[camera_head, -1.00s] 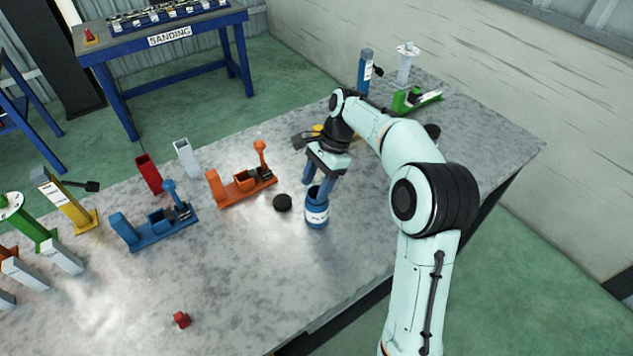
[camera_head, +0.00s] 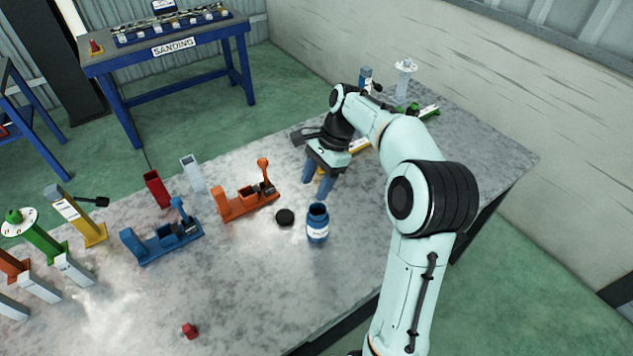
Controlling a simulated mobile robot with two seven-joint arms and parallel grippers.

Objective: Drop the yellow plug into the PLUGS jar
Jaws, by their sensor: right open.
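The blue jar (camera_head: 317,229) with a white label stands upright and open-topped on the grey table; the label is too small to read. My right gripper (camera_head: 319,192) is open, beyond the jar in the picture, with its blue fingers pointing down and clear of the jar's mouth. A patch of yellow shows between and behind the fingers; I cannot tell whether it is a plug or part of the yellow fixture (camera_head: 360,146) behind. No yellow plug can be made out clearly, and the jar's inside is dark. My left gripper is not in view.
A black round lid (camera_head: 285,217) lies left of the jar. An orange fixture (camera_head: 247,203) and a blue fixture (camera_head: 162,243) stand further left. A small red piece (camera_head: 189,331) lies near the front edge. The table between the red piece and jar is clear.

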